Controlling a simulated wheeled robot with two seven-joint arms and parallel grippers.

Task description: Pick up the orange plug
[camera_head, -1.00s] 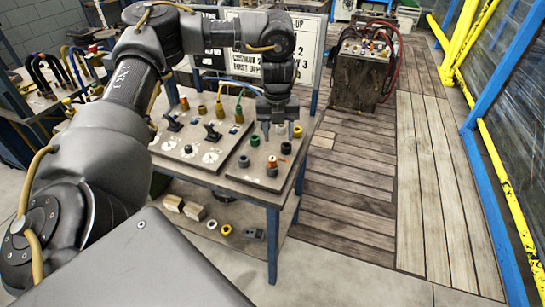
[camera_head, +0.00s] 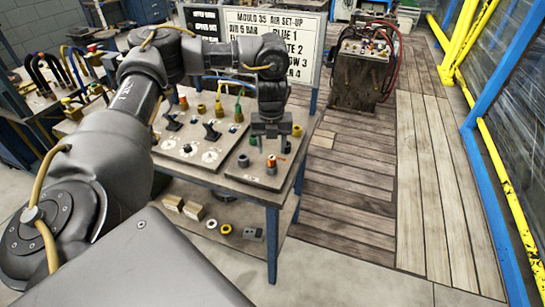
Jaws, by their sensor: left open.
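A second orange-topped piece (camera_head: 183,102) sits at the back of the larger panel. My left gripper (camera_head: 271,147) points down just above the front orange plug. Its fingers are apart, one to each side of the plug in the picture, and nothing shows between them that is held. I cannot tell whether the fingertips are level with the plug's top. My right gripper is not in view.
A dark fitting (camera_head: 244,160) and a yellowish one (camera_head: 297,131) stand near the gripper. The panel with switches (camera_head: 190,150) lies to the left. Pale blocks and rings lie on the lower shelf (camera_head: 240,212). A wooden floor (camera_head: 350,190) is clear to the right.

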